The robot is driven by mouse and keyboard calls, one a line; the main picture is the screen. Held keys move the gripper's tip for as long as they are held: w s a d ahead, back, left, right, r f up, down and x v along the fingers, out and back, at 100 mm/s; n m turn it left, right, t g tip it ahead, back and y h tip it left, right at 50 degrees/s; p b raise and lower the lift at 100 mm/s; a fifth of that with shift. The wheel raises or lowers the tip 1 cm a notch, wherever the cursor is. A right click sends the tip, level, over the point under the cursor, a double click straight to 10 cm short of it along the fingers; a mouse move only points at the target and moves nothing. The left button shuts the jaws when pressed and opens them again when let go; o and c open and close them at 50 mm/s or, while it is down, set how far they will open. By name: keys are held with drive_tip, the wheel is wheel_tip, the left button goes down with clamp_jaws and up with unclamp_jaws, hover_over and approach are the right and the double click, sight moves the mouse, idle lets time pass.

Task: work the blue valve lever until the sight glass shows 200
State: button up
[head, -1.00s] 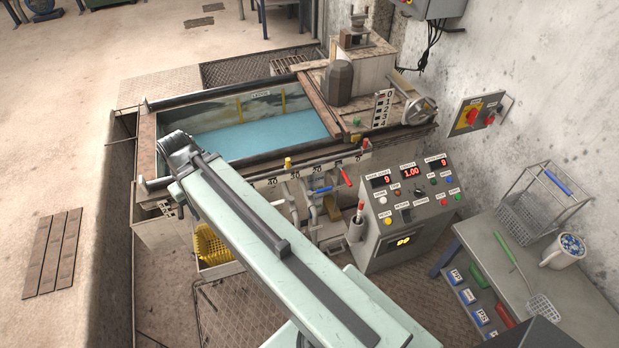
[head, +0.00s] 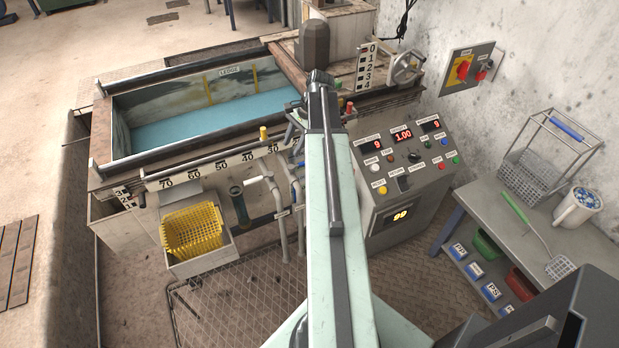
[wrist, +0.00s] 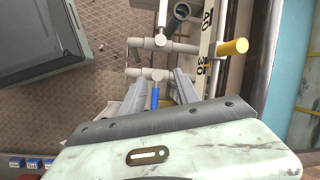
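The blue valve lever (wrist: 155,98) shows in the wrist view below a pale pipe fitting (wrist: 155,73). It lies between the two grey fingers of my gripper (wrist: 160,84), which are apart. I cannot tell whether either finger touches it. In the head view a piece of blue (head: 297,190) shows beside the pale pipes, left of my arm; my arm hides most of the valve area. I cannot pick out the sight glass or a reading on it. A number strip (head: 222,164) runs along the tank's front.
The control panel (head: 425,177) stands right of my arm, with red displays and a yellow one. A yellow basket (head: 193,231) sits left of the pipes. A yellow-capped pipe (wrist: 232,47) is right of my gripper. A bench (head: 500,235) stands at the right.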

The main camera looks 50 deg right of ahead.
drive_tip(key=s+d+f+m+t+b, duration=0.1)
drive_tip(key=s+d+f+m+b, duration=0.15)
drive_tip(key=s+d+m, duration=0.4)
drive_tip(key=w+f+n+b, duration=0.1)
drive_tip(key=f+b, duration=0.1)
drive_tip(key=w+f+n+b, duration=0.1)
drive_tip(key=w+f+b, duration=0.1)
drive_tip(key=f, duration=0.1)
drive_tip(key=w+f+n+b, duration=0.1)
drive_tip(key=f+b, duration=0.1)
drive_tip(key=shift+w+a+f, duration=0.2)
drive_tip(key=shift+a+f, duration=0.05)
drive_tip(key=shift+f, duration=0.15)
drive_tip(key=shift+r, duration=0.15)
clamp_jaws()
idle(0.5)
